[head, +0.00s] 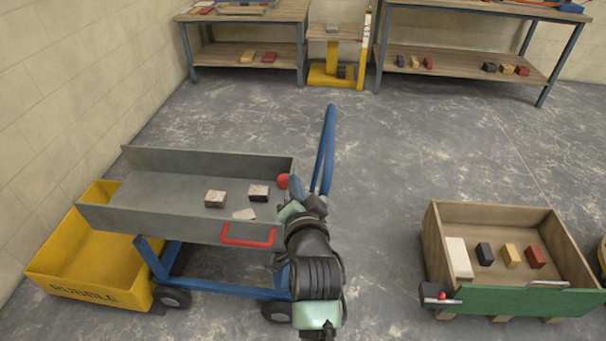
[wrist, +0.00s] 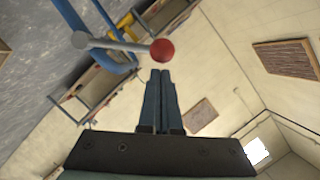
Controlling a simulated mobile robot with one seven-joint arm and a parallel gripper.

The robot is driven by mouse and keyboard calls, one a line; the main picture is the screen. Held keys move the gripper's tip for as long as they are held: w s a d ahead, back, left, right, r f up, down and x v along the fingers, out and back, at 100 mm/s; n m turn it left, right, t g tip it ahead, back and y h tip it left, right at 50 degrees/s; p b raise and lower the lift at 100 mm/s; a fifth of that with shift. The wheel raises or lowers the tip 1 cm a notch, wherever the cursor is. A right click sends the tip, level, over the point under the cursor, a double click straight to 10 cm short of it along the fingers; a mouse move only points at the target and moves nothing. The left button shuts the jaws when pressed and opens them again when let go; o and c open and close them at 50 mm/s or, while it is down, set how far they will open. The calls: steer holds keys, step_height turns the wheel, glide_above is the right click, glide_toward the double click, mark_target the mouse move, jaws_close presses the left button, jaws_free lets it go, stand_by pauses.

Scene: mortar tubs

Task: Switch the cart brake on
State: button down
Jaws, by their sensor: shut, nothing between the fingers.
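The cart (head: 190,187) has a grey tray on a blue wheeled frame, left of centre in the head view. Its brake lever (wrist: 105,43) is a grey rod ending in a red ball knob (wrist: 162,50). The knob also shows in the head view (head: 283,181), at the tray's right end near the blue push handle (head: 326,150). My gripper (wrist: 161,73) is shut and empty. Its fingertips appear just below the knob in the wrist view; I cannot tell whether they touch it. In the head view my arm hides part of the cart's right end.
A yellow rubble bin (head: 95,285) stands by the cart's left end. The tray holds a few blocks and has a red side handle (head: 248,235). A wooden box with a green front (head: 530,301) stands at right. Open floor lies between.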

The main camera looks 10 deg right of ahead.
steer(key=shift+w+a+f, duration=0.1)
steer(key=shift+a+f, duration=0.15)
steer(key=shift+a, duration=0.15)
stand_by(0.4)
